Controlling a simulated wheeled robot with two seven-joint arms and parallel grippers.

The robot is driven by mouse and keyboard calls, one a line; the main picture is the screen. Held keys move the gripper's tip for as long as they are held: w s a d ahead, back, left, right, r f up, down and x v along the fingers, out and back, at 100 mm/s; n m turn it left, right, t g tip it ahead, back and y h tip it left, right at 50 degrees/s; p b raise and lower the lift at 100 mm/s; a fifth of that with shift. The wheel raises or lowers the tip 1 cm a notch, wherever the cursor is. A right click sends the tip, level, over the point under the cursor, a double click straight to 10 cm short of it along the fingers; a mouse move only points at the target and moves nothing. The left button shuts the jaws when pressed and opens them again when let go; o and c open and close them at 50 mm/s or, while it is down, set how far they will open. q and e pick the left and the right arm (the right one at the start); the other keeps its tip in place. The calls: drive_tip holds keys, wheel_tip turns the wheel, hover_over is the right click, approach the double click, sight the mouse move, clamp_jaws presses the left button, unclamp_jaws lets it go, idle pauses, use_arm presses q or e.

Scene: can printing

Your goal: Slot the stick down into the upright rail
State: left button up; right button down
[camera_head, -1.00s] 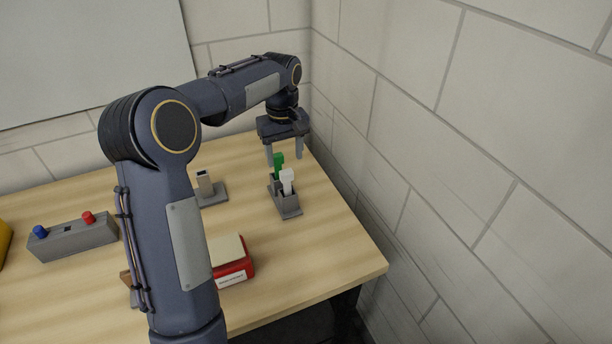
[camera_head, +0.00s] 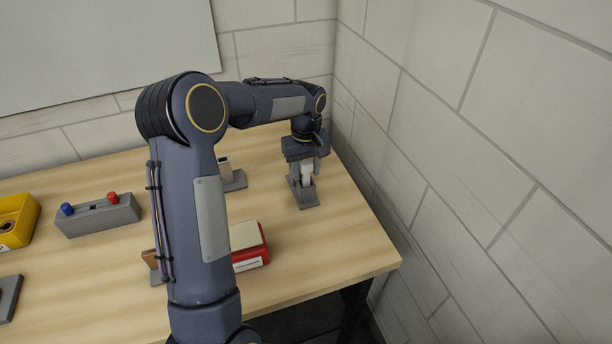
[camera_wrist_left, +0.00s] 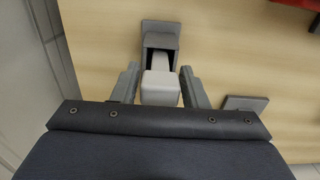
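A grey holder (camera_head: 308,201) stands near the table's right edge, with a white-topped stick (camera_head: 307,172) upright in it. My left gripper (camera_head: 304,177) is down over the holder, pointing downward. In the left wrist view its fingers (camera_wrist_left: 158,80) stand on either side of the white top (camera_wrist_left: 160,88), with narrow gaps; the gripper looks open. The holder (camera_wrist_left: 160,28) shows beyond them. The green stick is hidden. A grey base with a short upright (camera_head: 229,178), perhaps the rail, stands left of the holder, partly behind my arm. My right gripper is out of view.
A red box with a pale top (camera_head: 253,260) lies nearer the front. A grey block with blue and red buttons (camera_head: 97,214) and a yellow bin (camera_head: 20,232) stand to the left. The brick wall (camera_head: 450,150) is close on the right.

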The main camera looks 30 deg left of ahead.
use_arm(q)
drive_tip(key=c, duration=0.6)
wheel_tip(320, 180, up, 10)
drive_tip(key=shift+b, duration=0.4)
drive_tip(key=shift+c, duration=0.2)
drive_tip(key=shift+r+p, duration=0.4)
drive_tip(key=shift+r, duration=0.2)
wheel_tip(320, 180, up, 6)
drive_tip(key=p, duration=0.6)
drive_tip(key=shift+r, duration=0.2)
drive_tip(key=shift+a, duration=0.1)
drive_tip(key=s+a+f, duration=0.1)
drive_tip(key=s+a, duration=0.2)
drive_tip(key=a, duration=0.8)
drive_tip(key=s+a, duration=0.3)
drive_tip(key=a, duration=0.9)
drive_tip(key=shift+s+f+p, duration=0.2)
drive_tip(key=shift+f+p, duration=0.15)
drive_tip(key=shift+p, duration=0.1)
